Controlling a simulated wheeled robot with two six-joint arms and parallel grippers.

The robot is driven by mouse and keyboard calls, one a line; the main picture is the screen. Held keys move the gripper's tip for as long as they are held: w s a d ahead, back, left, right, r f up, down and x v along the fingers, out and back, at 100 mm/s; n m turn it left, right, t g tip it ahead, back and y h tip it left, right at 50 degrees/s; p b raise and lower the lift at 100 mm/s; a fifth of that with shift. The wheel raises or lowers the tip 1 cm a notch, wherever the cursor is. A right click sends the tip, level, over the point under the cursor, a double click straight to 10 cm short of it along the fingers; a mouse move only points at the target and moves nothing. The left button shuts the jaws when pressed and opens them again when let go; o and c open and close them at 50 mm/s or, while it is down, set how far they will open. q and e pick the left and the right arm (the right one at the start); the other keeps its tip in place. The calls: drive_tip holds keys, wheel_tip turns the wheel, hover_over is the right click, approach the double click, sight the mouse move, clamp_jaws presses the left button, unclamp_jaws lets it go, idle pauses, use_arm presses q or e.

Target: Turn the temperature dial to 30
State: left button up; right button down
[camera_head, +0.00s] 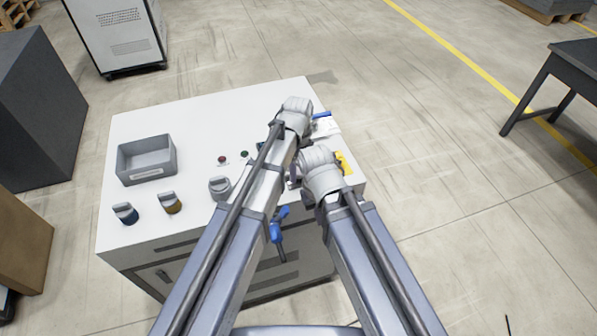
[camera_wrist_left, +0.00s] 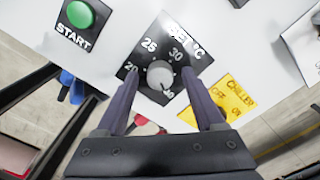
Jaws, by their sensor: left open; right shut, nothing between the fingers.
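The temperature dial (camera_wrist_left: 160,75) is a round grey knob on a black plate marked SET °C, with 20, 25, 30 and 40 around it. My left gripper (camera_wrist_left: 160,84) is open, with its two fingers on either side of the knob; I cannot tell whether they touch it. The knob's pointer is too small to read with certainty. In the head view my arms hide the dial. My right gripper (camera_head: 308,199) is shut and empty near the worktop's front right, mostly hidden under its wrist.
A green START button (camera_wrist_left: 80,14) and a yellow CHILLER plate (camera_wrist_left: 220,100) flank the dial. A grey bin (camera_head: 147,174) and several knobs stand at the left of the white worktop (camera_head: 205,130). A blue handle (camera_head: 321,115) is at its right edge.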

use_arm(q)
clamp_jaws()
idle(0.6)
